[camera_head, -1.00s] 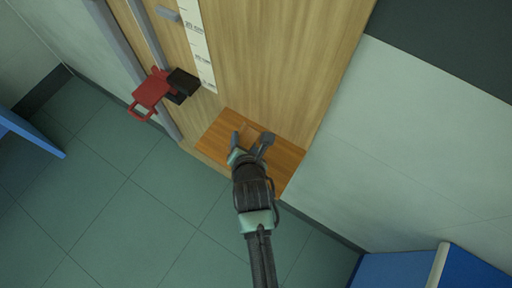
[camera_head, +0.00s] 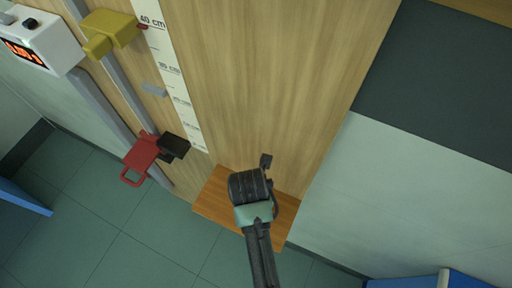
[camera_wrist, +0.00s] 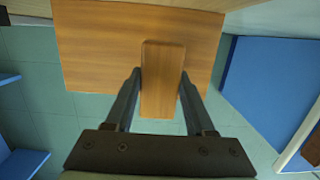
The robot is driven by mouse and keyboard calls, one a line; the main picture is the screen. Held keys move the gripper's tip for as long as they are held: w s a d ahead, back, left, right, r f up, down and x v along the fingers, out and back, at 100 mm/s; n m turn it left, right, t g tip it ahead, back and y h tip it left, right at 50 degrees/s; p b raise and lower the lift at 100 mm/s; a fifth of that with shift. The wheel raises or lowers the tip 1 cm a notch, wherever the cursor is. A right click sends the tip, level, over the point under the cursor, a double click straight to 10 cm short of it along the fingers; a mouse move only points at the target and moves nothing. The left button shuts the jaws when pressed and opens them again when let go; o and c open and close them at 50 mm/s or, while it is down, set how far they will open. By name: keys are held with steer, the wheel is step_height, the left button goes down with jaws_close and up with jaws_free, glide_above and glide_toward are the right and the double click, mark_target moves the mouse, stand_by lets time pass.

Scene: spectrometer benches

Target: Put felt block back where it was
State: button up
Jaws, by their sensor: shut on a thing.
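A wood-coloured oblong block (camera_wrist: 162,75), which I take for the felt block, stands between my two dark fingers in the wrist view. My gripper (camera_wrist: 159,82) is shut on it. Beyond it in the wrist view is the orange-brown wooden ledge (camera_wrist: 85,50). In the head view the ledge (camera_head: 214,198) sits at the foot of a tall wooden board (camera_head: 270,80). There my gripper (camera_head: 262,166) is over the ledge, with one dark fingertip showing, and the block is hidden. I cannot tell whether the block touches the ledge.
A white centimetre scale (camera_head: 172,75) runs up the board. To its left are a red clamp (camera_head: 141,155) with a black piece (camera_head: 174,146), a yellow block (camera_head: 110,33) on a grey rail, and a white box with a lit display (camera_head: 40,45). Blue furniture (camera_head: 410,283) stands lower right.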

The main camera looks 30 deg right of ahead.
step_height(320, 180, down, 6)
steer(key=shift+r+p, duration=0.15)
steer(key=shift+p, duration=0.15)
steer(key=o, duration=1.2)
steer(key=r, duration=0.4)
steer(key=a+r, duration=0.1)
steer(key=r, duration=0.3)
steer(key=s+r+b, duration=0.1)
steer(key=r, duration=0.3)
steer(key=shift+a, duration=0.25)
steer(key=shift+s+f, duration=0.1)
